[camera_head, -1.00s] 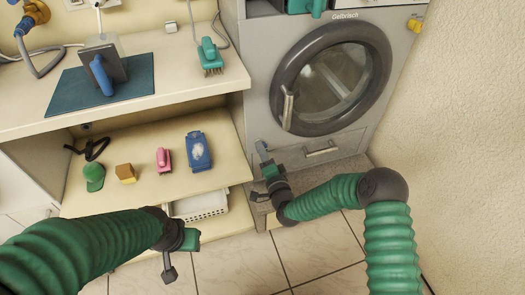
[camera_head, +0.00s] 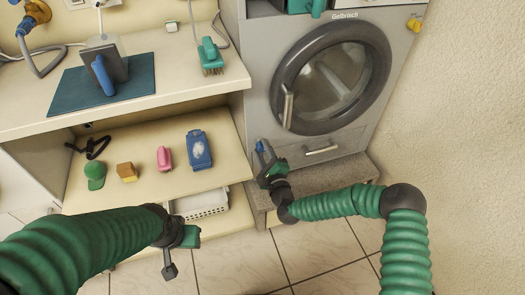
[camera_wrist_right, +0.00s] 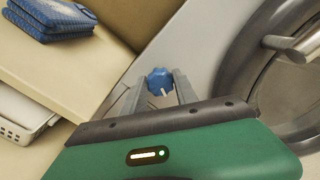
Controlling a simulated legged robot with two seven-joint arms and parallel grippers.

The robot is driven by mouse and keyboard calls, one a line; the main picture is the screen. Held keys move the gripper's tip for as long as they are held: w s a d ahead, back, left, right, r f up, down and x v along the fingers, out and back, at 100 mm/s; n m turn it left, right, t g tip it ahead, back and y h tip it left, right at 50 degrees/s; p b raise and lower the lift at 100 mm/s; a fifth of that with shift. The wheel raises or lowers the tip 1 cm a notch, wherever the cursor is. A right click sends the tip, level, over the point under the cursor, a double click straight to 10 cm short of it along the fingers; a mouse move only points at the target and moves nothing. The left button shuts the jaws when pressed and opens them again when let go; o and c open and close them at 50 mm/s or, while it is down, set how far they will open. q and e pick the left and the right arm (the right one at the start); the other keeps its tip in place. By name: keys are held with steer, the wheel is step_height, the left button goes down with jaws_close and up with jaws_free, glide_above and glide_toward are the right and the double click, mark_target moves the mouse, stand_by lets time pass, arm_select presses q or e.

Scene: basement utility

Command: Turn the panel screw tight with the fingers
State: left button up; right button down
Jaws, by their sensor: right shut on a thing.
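The panel screw is a blue knob with a pale mark (camera_wrist_right: 160,82), low on the left of the washing machine front. It also shows small in the head view (camera_head: 260,146). My right gripper (camera_wrist_right: 158,88) is shut on the blue knob, with one finger on each side of it. In the head view my right gripper (camera_head: 265,160) reaches up to the machine's lower left corner and partly hides the screw. My left gripper (camera_head: 181,252) hangs low over the floor, away from the screw. Whether its fingers are open is unclear.
The washing machine (camera_head: 265,85) has a round door (camera_head: 335,72) with a handle above the gripper. A drawer handle (camera_head: 322,150) is just to the right. A shelf (camera_head: 125,195) with a cap, brush and boxes lies left. A white basket (camera_head: 203,203) sits below it.

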steer(key=shift+d+f+m, duration=0.15)
steer(key=shift+f+m, duration=0.15)
steer(key=shift+m, duration=0.3)
steer(key=shift+s+m, duration=0.1)
steer(key=shift+m, duration=0.2)
steer(key=c, duration=1)
jaws_free()
steer(key=shift+o, duration=0.3)
steer(key=shift+r, duration=0.1)
